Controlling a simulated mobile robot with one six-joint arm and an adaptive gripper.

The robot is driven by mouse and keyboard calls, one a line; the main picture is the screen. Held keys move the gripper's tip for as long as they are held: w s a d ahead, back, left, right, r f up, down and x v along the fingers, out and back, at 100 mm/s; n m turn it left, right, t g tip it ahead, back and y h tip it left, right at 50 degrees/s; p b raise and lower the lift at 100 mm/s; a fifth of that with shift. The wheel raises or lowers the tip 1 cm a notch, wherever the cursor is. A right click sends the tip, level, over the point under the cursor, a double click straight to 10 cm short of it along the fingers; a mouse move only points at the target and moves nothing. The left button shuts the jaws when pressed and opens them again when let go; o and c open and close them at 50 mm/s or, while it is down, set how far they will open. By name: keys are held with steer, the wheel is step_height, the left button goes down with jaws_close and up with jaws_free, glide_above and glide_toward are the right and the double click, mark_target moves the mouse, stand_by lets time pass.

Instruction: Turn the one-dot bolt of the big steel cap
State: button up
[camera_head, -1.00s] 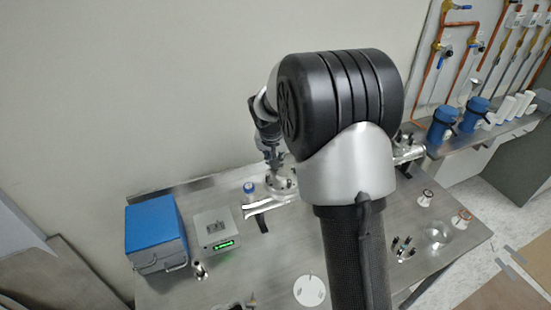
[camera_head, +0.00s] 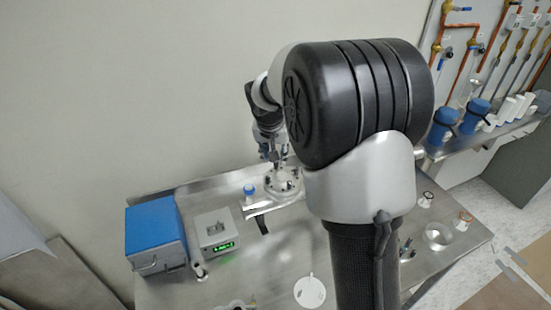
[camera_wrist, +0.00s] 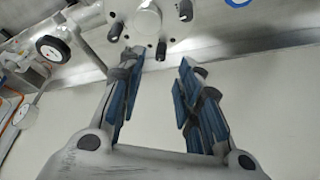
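The big steel cap (camera_head: 284,192) is a round bolted flange on the steel bench, left of my arm. In the wrist view the cap (camera_wrist: 147,22) shows at the top edge, partly cut off, with several dark bolts around its rim. One bolt (camera_wrist: 161,50) is near the gap between my fingertips. No dot marks are readable, so I cannot tell which is the one-dot bolt. My gripper (camera_wrist: 160,60) is open and empty, its blue-padded fingers pointing toward the cap. In the head view my gripper (camera_head: 275,158) is just above the cap.
A blue box (camera_head: 155,228) and a grey device with a green display (camera_head: 215,232) stand at the left. A blue-capped bottle (camera_head: 249,191) is beside the cap. A white disc (camera_head: 309,292) lies in front. My arm hides the bench's middle right.

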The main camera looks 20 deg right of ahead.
steer(key=v, duration=0.7)
